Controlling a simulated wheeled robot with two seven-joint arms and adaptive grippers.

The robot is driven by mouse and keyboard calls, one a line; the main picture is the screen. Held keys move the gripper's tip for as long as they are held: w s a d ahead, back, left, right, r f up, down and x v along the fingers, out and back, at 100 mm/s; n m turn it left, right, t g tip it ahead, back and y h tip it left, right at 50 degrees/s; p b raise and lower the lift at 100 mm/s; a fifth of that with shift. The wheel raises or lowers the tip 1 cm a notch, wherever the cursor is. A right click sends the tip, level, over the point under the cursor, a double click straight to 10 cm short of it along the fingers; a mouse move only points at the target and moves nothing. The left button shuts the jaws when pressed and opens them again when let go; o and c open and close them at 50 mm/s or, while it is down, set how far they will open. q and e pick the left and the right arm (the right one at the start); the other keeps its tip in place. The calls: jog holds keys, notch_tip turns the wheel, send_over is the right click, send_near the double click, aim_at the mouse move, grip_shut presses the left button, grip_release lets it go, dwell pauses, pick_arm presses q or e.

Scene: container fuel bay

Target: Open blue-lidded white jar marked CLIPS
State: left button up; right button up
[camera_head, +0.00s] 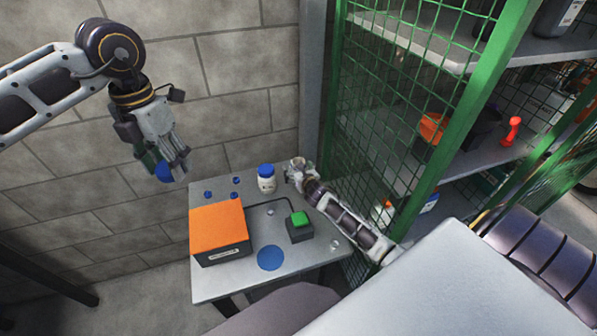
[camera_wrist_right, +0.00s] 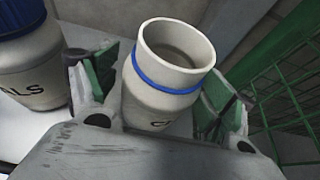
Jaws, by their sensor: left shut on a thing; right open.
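The white jar (camera_wrist_right: 150,105) has no lid on. Its mouth is open, with a blue ring around the neck and a partly hidden label that seems to start with CL. In the right wrist view it stands between the spread fingers of my right gripper (camera_wrist_right: 160,95), which is open around it. In the head view my right gripper (camera_head: 298,174) is at the table's back right corner. My left gripper (camera_head: 170,158) is raised in front of the wall, left of the table, shut on a round blue thing that looks like the lid (camera_head: 163,171).
A second white jar (camera_head: 266,184) with its blue lid on stands just left of the right gripper. The grey table (camera_head: 205,282) also holds an orange box (camera_head: 218,224), a green button box (camera_head: 300,227), a blue disc (camera_head: 271,258) and small blue pieces. A green mesh cage (camera_head: 385,110) borders the right.

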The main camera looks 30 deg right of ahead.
jog(key=shift+r, duration=0.15)
jog(key=v, duration=1.2)
jog(key=shift+p, duration=0.4)
dwell(0.6)
jog(key=shift+s, duration=0.15)
